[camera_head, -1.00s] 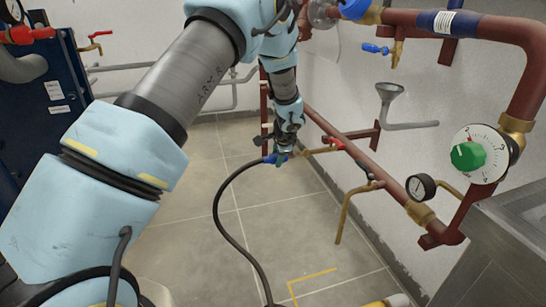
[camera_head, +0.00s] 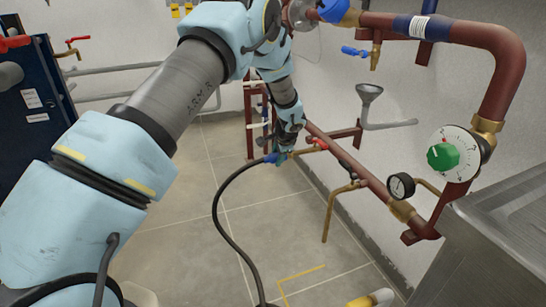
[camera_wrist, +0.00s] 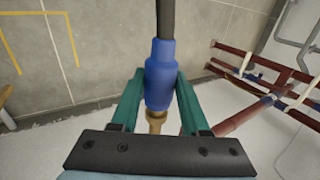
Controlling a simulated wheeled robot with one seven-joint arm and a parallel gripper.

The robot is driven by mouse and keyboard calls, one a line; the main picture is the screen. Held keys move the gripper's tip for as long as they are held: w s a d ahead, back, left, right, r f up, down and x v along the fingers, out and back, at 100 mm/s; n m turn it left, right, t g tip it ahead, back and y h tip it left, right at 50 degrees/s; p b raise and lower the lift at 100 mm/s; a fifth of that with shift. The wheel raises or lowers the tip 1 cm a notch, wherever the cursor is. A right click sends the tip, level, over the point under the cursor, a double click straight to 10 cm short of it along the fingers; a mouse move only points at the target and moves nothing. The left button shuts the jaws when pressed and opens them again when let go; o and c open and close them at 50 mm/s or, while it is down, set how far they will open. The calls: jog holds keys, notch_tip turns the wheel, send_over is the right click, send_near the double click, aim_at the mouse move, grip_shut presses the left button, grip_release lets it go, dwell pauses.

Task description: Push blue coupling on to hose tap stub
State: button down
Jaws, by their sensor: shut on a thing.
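My gripper (camera_wrist: 158,105) is shut on the blue coupling (camera_wrist: 159,75), whose sides lie between the green fingers in the wrist view. A black hose (camera_wrist: 167,18) runs out of one end of the coupling. Brass (camera_wrist: 156,118) shows at the other end; I cannot tell whether it is the stub or part of the coupling. In the head view the coupling (camera_head: 271,158) is at my gripper (camera_head: 281,157). A brass tap stub (camera_head: 303,151) with a red lever (camera_head: 319,143) lies just right of it. The contact between them is too small to see.
The black hose (camera_head: 216,205) curves down to the tiled floor. A red pipe (camera_head: 345,160) runs along the right wall, with a bent brass pipe (camera_head: 328,212) and a gauge (camera_head: 401,186). A metal cabinet (camera_head: 500,225) stands at front right. The central floor is mostly clear.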

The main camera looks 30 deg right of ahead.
jog(key=shift+s+d+r, duration=0.15)
jog(key=shift+d, duration=0.5)
jog(key=shift+s+d+r, duration=0.1)
jog(key=shift+s+d, duration=0.05)
jog(key=shift+d, duration=0.5)
dwell(1.8)
jog(key=c, duration=0.6)
grip_release()
jog(key=o, duration=0.3)
jog(key=shift+s+r, duration=0.15)
jog(key=shift+r, duration=0.2)
jog(key=shift+s+r+p, duration=0.25)
jog(key=shift+r+p, duration=0.1)
jog(key=shift+r, duration=0.1)
jog(key=a+p+v, duration=0.1)
jog(key=p+v, duration=0.2)
jog(key=v, duration=0.4)
jog(key=shift+s+r, duration=0.15)
jog(key=shift+r, duration=0.15)
jog(key=shift+d, duration=0.1)
notch_tip(320, 180, up, 14)
jog(key=p, duration=0.9)
